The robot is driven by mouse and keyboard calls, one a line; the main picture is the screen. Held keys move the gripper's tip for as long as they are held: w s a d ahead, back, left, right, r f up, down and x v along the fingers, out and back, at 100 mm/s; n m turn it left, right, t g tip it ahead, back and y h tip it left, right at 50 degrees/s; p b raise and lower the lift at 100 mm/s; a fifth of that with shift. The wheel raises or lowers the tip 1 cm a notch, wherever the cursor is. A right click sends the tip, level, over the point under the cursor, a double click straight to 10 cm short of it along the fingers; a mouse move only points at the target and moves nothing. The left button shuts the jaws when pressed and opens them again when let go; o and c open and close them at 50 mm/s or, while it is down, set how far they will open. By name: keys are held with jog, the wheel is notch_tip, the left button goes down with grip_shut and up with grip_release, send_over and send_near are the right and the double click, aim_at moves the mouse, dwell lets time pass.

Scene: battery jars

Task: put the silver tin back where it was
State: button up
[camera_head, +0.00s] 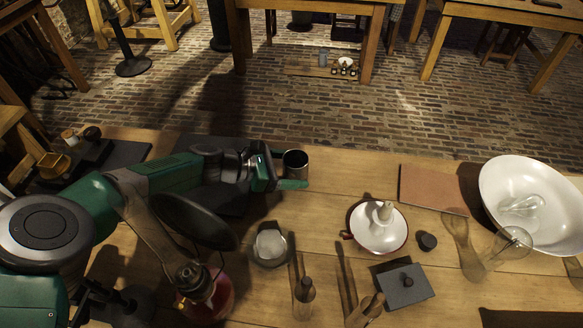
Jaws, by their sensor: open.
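The silver tin (295,160), an open-topped dark metal cylinder, stands upright near the far edge of the wooden table. My gripper (288,170) reaches in from the left, low over the table. Its green jaws are open, with one finger showing along the near side of the tin. The other finger is mostly hidden, and I cannot tell whether either touches the tin.
A dark mat (222,200) lies under my arm. Nearer are a glass dish (270,245), a white enamel pan (365,238), a dark lidded slab (405,292) and wooden-handled tools. At right are a reddish board (430,188) and a large white bowl (545,218).

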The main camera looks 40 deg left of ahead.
jog(key=shift+r, duration=0.15)
jog(key=p+v, duration=0.4)
jog(key=v, duration=0.8)
